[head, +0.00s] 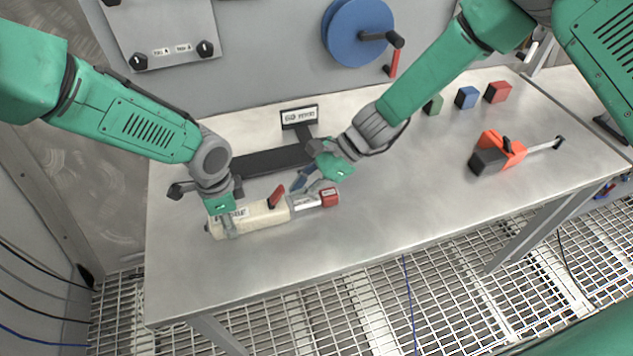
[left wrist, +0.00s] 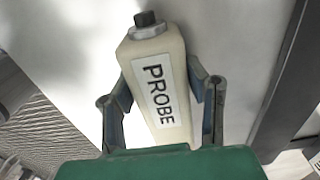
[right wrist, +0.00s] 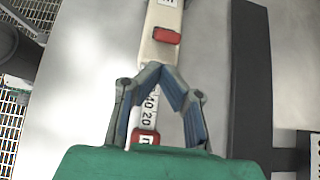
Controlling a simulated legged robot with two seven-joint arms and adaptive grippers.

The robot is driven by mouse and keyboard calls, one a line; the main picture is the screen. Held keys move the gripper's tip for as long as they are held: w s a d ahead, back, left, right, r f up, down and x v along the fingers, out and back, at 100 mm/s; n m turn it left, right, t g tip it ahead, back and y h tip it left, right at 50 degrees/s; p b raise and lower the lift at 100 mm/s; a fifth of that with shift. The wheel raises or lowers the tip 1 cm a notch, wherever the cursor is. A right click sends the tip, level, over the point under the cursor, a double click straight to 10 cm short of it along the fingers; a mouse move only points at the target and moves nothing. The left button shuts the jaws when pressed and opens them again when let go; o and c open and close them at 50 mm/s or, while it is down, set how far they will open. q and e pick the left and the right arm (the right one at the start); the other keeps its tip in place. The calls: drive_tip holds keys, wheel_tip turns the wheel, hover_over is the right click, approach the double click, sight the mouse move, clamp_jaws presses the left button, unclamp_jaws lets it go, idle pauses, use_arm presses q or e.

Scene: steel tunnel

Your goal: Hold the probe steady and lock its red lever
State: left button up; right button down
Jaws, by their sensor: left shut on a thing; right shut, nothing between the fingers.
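The probe (head: 258,217) is a cream bar lying on the steel table (head: 400,215), with a silver scale section (head: 305,200) and a red end (head: 329,197). Its label shows in the left wrist view (left wrist: 160,90). The red lever (head: 276,196) stands up at a tilt from the body; it also shows in the right wrist view (right wrist: 166,35). My left gripper (head: 224,220) is shut on the label end of the probe, one finger on each side. My right gripper (right wrist: 171,72) is shut and empty above the scale section, close to the lever. I cannot tell whether it touches the probe.
A black flat bar (head: 262,161) with a small sign (head: 299,117) lies behind the probe. An orange and black tool (head: 495,153) is at the right. Green, blue (head: 466,97) and red (head: 498,92) blocks sit at the back. The table's front is clear.

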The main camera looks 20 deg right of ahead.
sight(276, 194)
drive_tip(key=shift+a+r, duration=0.4)
drive_tip(key=shift+a, duration=0.25)
drive_tip(key=shift+s+a+r+h, duration=0.1)
drive_tip(key=shift+a+r+h, duration=0.25)
drive_tip(key=shift+h, duration=0.45)
drive_tip(key=shift+a+r+h, duration=0.25)
drive_tip(key=shift+h, duration=0.4)
drive_tip(key=shift+a+r+h, duration=0.2)
drive_tip(key=shift+r+h, duration=0.05)
drive_tip(key=shift+h, duration=0.4)
drive_tip(key=shift+a+r, duration=0.35)
drive_tip(key=shift+a, duration=0.3)
drive_tip(key=shift+a+r, duration=0.15)
drive_tip(key=shift+a, duration=0.25)
drive_tip(key=shift+r, duration=0.15)
drive_tip(key=shift+r, duration=0.65)
